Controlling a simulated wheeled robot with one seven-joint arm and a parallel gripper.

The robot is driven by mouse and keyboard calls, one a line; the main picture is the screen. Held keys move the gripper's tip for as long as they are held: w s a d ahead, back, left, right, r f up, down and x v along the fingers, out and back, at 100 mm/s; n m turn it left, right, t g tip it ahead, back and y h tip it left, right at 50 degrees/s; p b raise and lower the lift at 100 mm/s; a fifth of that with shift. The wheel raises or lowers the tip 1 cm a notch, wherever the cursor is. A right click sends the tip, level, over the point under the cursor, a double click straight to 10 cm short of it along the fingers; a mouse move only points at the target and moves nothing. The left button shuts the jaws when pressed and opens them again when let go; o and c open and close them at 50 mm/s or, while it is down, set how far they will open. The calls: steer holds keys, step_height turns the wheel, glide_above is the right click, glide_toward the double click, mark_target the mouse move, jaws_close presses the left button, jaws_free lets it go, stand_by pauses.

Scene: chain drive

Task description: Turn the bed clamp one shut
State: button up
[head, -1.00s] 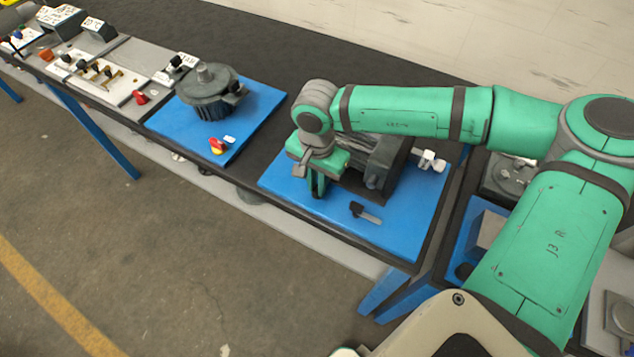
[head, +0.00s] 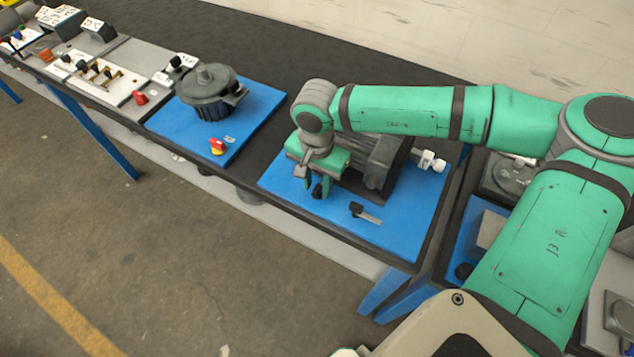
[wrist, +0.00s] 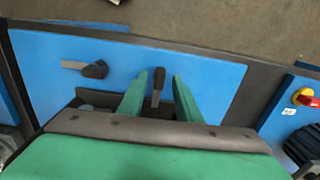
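Two bed clamps with dark handles sit on the blue plate (head: 409,225). One clamp (wrist: 158,85) stands between the fingers of my gripper (wrist: 157,98) in the wrist view, its dark knob (head: 318,191) showing below my gripper (head: 317,183) in the head view. My gripper is open, with a visible gap on each side of the handle. The other clamp (head: 365,212), with a dark knob and a light bar, lies to the right; it also shows at the left in the wrist view (wrist: 90,68). No label shows which is clamp one.
A dark motor-like block (head: 378,163) stands on the plate right beside my gripper. A white fitting (head: 431,161) is at its right. A second blue plate to the left carries a round dark motor (head: 210,92) and a red-yellow switch (head: 217,147).

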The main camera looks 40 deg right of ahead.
mark_target(316, 188)
step_height(316, 188, up, 11)
stand_by(0.5)
steer(key=shift+f, duration=0.1)
stand_by(0.3)
